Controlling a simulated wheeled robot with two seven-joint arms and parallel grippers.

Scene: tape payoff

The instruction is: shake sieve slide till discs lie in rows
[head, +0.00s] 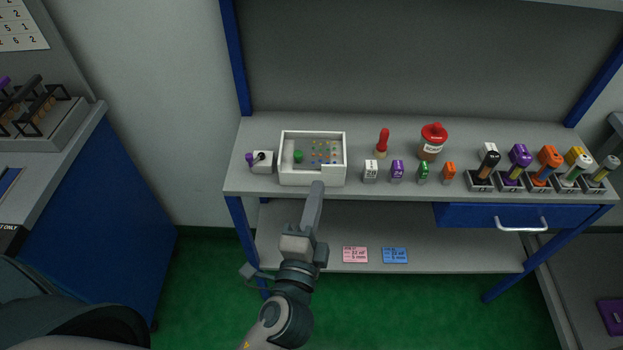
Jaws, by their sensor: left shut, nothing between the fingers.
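A white-rimmed tray (283,160) with a grey floor sits at the left part of the bench top. Small coloured discs (325,152) lie on its right half in what look like rows; they are too small to tell exactly. A green knob-like piece (298,156) stands on its left half. I cannot tell which part is the sieve slide. My left gripper (318,185) is shut and empty, its tip at the front rim of the tray; I cannot tell whether it touches. My right gripper is not in view.
A white block with a purple knob (262,162) stands left of the tray. A red-handled tool (382,143), a red-capped jar (432,141) and small coloured blocks (397,169) stand to the right. Several stamps in holders (538,179) fill the right end. A blue drawer (490,215) hangs below.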

